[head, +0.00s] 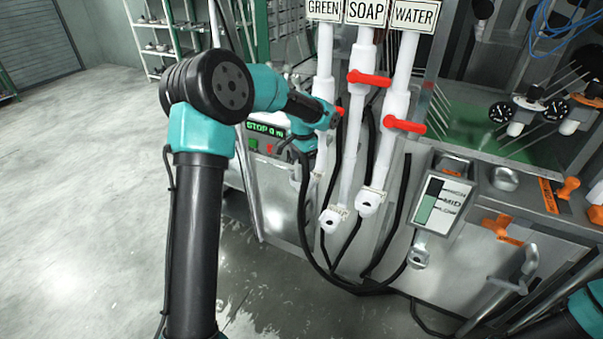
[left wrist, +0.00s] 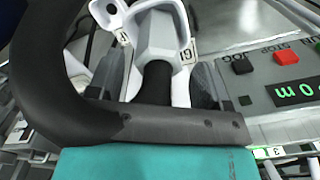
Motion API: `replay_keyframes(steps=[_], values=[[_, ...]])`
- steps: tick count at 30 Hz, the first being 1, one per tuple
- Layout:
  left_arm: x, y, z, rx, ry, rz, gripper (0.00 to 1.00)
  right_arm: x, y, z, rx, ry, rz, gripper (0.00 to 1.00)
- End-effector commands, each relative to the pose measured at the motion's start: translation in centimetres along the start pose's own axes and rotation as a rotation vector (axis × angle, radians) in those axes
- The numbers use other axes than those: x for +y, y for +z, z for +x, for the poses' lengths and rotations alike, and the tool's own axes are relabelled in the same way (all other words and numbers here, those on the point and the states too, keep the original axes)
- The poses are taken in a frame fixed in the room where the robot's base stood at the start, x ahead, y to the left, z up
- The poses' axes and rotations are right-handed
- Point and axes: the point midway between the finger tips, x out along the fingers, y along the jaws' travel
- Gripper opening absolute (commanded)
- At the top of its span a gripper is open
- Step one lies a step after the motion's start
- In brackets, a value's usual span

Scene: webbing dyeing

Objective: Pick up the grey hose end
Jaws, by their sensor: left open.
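Finger contact cannot be told. In the head view, my left gripper (head: 300,148) is beside the white pipes, in front of the lit panel, and its fingers are mostly hidden. A black hose (head: 303,200) hangs below it. My right gripper is out of view.
White pipes marked GREEN, SOAP and WATER (head: 412,16) stand close to the gripper, with red valve handles (head: 404,125). A button panel (left wrist: 265,75) borders the left wrist view. Open floor (head: 90,200) lies left.

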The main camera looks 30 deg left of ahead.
Motion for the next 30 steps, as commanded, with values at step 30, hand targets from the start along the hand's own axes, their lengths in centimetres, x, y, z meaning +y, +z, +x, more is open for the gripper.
replay_keyframes(steps=[30], values=[[0.2,0.1,4.2,0.0,0.0,0.0,0.56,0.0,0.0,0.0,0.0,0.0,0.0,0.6]])
